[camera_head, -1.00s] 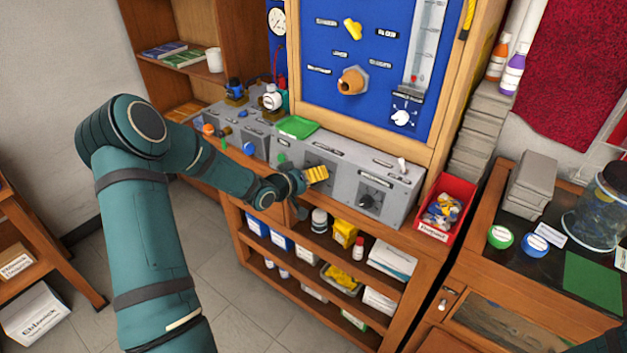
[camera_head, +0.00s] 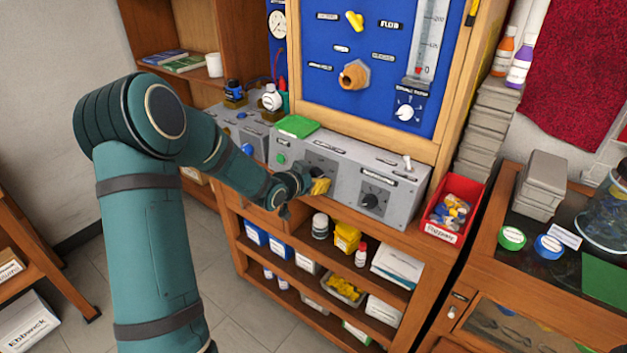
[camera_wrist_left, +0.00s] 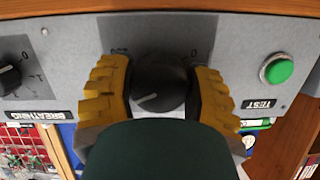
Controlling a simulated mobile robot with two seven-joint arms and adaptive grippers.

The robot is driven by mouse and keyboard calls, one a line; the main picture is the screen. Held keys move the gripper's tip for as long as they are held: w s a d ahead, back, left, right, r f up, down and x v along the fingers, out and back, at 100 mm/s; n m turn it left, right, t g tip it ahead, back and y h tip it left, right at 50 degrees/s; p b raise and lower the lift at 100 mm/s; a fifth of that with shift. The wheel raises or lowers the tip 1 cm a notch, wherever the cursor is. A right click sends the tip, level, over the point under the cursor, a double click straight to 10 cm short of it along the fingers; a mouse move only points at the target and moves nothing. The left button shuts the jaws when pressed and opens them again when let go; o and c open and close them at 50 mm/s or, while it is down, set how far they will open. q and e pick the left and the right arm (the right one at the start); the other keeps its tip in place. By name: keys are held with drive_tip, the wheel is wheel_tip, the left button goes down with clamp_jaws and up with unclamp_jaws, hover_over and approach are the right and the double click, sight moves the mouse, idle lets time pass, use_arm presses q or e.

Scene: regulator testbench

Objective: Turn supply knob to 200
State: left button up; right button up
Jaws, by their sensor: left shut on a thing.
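The grey control panel (camera_head: 335,160) stands on the wooden bench. My left gripper (camera_head: 319,186) is at its front face, with yellow fingertips pointing into it. In the left wrist view the two fingers (camera_wrist_left: 160,90) are shut on a round black knob (camera_wrist_left: 158,84), one on each side. The knob's white pointer mark points to the lower left in that view. Printed figures show at the upper left of its dark dial plate, too small to read surely. The knob's name label is hidden. My right gripper is not in view.
A second black knob (camera_head: 372,200), labelled BREATHING in the wrist view, sits right of my gripper. A green button (camera_wrist_left: 277,68) labelled TEST is on the other side. A green tray (camera_head: 297,126) lies on top. A red bin (camera_head: 453,208) stands right of the panel.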

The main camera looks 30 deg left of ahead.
use_arm(q)
drive_tip(key=m+y, duration=0.1)
drive_tip(key=m, duration=0.3)
drive_tip(key=shift+m, duration=0.4)
drive_tip(key=m+t+y, duration=0.1)
drive_tip(key=m, duration=0.3)
drive_tip(key=shift+a+m, duration=0.1)
drive_tip(key=shift+m, duration=0.2)
drive_tip(key=o, duration=1.2)
drive_tip(key=shift+s+r, duration=0.1)
drive_tip(key=v, duration=1.1)
drive_tip(key=shift+s, duration=0.45)
